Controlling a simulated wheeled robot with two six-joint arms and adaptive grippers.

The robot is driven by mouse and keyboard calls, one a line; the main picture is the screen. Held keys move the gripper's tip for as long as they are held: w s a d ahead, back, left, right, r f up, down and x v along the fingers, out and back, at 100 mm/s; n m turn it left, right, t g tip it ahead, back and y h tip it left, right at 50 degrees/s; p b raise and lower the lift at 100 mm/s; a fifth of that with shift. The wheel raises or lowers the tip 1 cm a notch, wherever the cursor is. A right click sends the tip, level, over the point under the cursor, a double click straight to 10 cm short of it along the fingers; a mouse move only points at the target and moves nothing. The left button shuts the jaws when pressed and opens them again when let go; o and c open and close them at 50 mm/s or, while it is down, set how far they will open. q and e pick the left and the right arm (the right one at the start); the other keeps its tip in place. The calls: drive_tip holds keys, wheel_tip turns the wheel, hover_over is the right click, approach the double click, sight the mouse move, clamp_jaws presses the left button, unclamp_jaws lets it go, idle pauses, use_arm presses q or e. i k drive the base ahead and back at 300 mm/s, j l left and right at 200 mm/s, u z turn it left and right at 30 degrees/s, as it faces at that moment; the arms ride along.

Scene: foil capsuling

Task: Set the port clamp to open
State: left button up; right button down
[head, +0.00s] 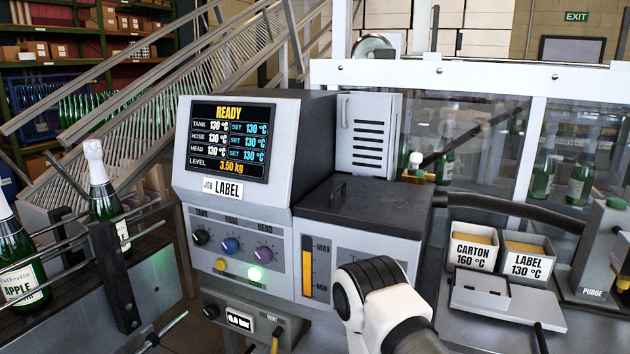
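I cannot tell for certain which part is the port clamp; nothing in view is labelled as one. A small fitting with a pale round top (416,166) stands behind the glue unit, in front of the clear guard. A yellow part (275,340) hangs below the word VENT on the lower front panel (240,318), partly cut off by the bottom edge. A white arm link of mine with black bands rises at the bottom centre, in front of the glue unit. Neither of my grippers shows in the head view.
The glue unit's screen (229,142) reads READY. Its tank lid (362,207) is closed. Bottles (106,195) stand behind rails at left.

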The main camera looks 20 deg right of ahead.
sight(420, 173)
drive_tip(key=z, duration=1.3)
